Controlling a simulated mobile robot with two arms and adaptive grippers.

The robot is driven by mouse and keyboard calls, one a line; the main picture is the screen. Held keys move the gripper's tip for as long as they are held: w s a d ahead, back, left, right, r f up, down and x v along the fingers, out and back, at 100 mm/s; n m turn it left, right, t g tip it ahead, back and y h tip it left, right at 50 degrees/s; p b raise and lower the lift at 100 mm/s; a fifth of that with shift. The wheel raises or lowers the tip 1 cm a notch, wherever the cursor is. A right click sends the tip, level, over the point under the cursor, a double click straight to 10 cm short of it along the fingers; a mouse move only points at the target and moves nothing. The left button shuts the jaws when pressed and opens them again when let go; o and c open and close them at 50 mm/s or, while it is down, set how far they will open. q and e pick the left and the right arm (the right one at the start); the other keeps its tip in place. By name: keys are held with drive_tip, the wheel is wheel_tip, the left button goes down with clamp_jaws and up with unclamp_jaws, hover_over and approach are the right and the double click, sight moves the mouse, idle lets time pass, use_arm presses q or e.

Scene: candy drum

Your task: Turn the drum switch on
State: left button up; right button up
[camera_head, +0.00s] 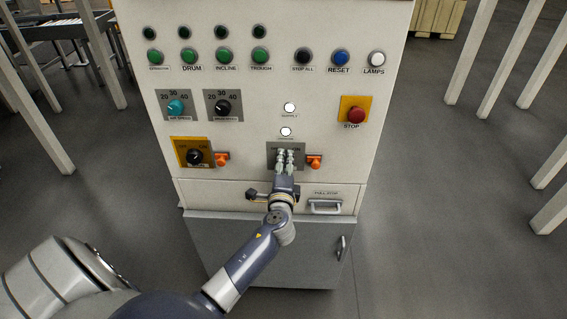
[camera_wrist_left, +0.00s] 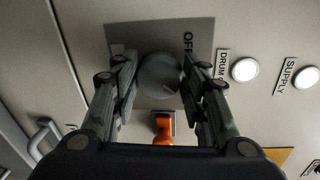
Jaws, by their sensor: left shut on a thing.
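The drum switch (camera_wrist_left: 159,76) is a round dark knob on a grey plate (camera_wrist_left: 125,28) with "OFF" lettering partly visible in the left wrist view. My left gripper (camera_wrist_left: 158,80) has its two fingers on either side of the knob, shut on it. In the head view my left gripper (camera_head: 285,160) is at the grey plate (camera_head: 271,147) low on the white control panel, and its fingers hide the knob. An orange latch (camera_head: 314,161) sits just right of that plate. My right gripper is not in view.
The panel (camera_head: 255,100) also carries a row of buttons, a red STOP button (camera_head: 356,115), two dials above and another dark rotary switch (camera_head: 196,156) on a yellow plate. A drawer handle (camera_head: 324,208) is below right.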

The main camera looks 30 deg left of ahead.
use_arm(q)
drive_tip(key=shift+m, duration=0.4)
drive_tip(key=o, duration=1.1)
drive_tip(key=shift+c, duration=0.2)
drive_tip(key=v, duration=1.2)
drive_tip(key=shift+r, duration=0.1)
